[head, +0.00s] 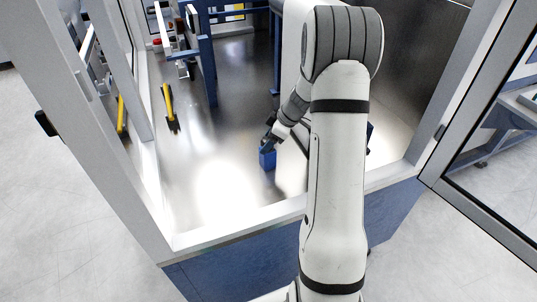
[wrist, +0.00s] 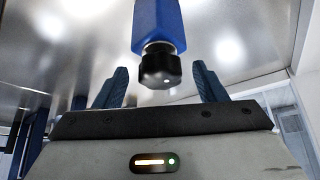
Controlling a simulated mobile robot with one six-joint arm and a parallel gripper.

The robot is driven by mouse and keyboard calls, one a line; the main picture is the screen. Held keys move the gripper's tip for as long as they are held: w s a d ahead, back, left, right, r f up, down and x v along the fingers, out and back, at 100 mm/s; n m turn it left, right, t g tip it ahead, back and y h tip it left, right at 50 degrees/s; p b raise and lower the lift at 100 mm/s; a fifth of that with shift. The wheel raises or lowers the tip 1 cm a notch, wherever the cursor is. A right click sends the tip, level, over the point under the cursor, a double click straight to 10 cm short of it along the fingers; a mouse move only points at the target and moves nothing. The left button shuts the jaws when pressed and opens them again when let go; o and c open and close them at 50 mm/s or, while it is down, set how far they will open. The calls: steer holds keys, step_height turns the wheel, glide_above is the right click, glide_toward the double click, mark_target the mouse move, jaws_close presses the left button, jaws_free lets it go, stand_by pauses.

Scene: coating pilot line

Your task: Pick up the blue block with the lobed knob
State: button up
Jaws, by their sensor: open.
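The blue block (head: 267,159) stands on the shiny metal floor of the enclosure, left of my arm in the head view. In the wrist view the blue block (wrist: 158,22) hangs in from the top edge, with its black knob (wrist: 159,67) towards my gripper. The knob's lobes are hard to make out. My gripper (wrist: 160,68) is open, one finger on each side of the knob with a visible gap to both. In the head view my gripper (head: 269,143) is at the top of the block and partly hides it. The knob is not clear there.
A yellow-handled tool (head: 169,103) lies to the left on the metal floor. Blue frame posts (head: 208,70) stand at the back. The enclosure's front sill (head: 240,231) and right frame (head: 458,95) bound the space.

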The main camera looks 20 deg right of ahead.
steer(key=shift+w+a+f, duration=0.15)
steer(key=shift+a+f, duration=0.05)
steer(key=shift+f, duration=0.2)
steer(key=shift+c, duration=0.2)
jaws_close()
